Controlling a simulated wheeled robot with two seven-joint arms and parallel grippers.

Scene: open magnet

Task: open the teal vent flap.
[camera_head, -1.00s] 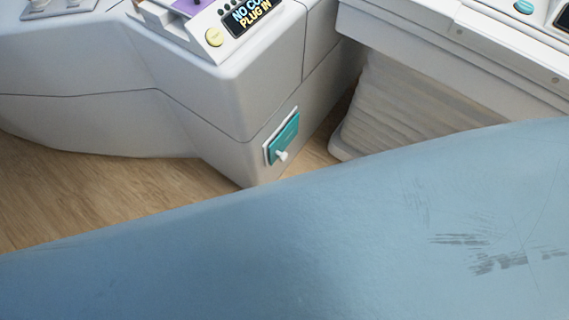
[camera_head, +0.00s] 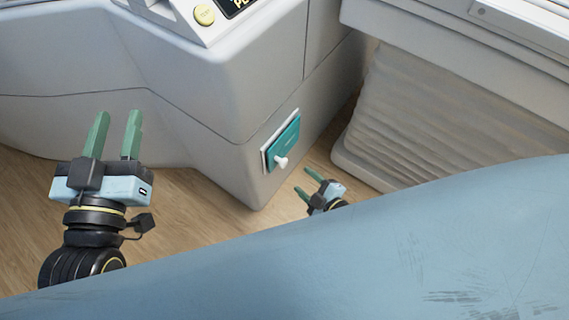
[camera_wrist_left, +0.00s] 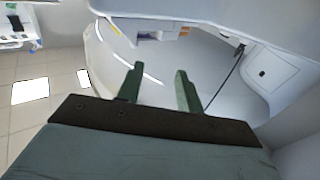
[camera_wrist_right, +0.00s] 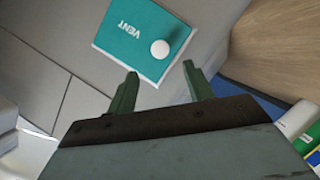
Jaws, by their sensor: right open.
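The teal vent flap (camera_head: 285,143) is closed in its white frame, low on the side of the grey cabinet, with a white round knob (camera_head: 281,162) near its bottom. In the right wrist view the flap (camera_wrist_right: 130,35), marked VENT, and its knob (camera_wrist_right: 160,49) lie just beyond the fingertips. My right gripper (camera_head: 304,182) is open and empty, below and right of the flap, apart from the knob; its fingers also show in the right wrist view (camera_wrist_right: 160,78). My left gripper (camera_head: 118,114) is open and empty, well left of the flap, in front of the cabinet.
A pleated grey base (camera_head: 425,115) stands right of the flap. Wooden floor (camera_head: 180,225) is open below. A large blue surface (camera_head: 330,250) fills the foreground.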

